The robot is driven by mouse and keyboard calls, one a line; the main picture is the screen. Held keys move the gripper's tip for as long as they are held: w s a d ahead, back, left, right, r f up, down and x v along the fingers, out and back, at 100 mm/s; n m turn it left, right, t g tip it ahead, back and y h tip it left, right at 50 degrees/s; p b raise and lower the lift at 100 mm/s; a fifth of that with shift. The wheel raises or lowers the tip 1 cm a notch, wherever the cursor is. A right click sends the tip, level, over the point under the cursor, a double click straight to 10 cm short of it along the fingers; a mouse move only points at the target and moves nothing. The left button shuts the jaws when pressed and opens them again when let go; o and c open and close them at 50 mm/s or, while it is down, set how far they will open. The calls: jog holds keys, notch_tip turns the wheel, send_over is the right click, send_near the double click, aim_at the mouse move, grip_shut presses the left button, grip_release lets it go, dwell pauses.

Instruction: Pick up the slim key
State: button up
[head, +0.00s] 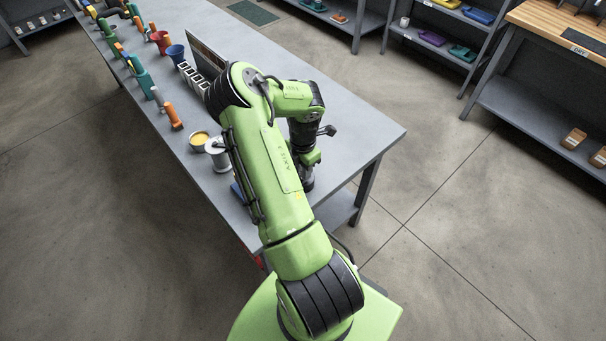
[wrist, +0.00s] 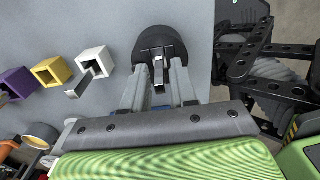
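A slim grey upright bar (wrist: 159,73), which looks like the slim key, stands in or on a dark round base (wrist: 160,38) in the wrist view. My gripper (wrist: 158,66) is over it, with one grey finger on each side of the bar. The fingers look apart, with a gap beside the bar; whether a fingertip touches it is hard to tell. In the head view my gripper (head: 307,178) is low over the near right part of the grey table (head: 365,125), and my arm hides most of the key's spot.
A white square holder (wrist: 95,62) with a grey bar sticking out, a yellow one (wrist: 51,71) and a purple one (wrist: 18,83) stand left of my gripper. A yellow-topped cup (head: 199,138) and a grey spool (head: 217,155) stand nearby. The table's right end is mostly clear.

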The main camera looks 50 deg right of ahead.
grip_shut()
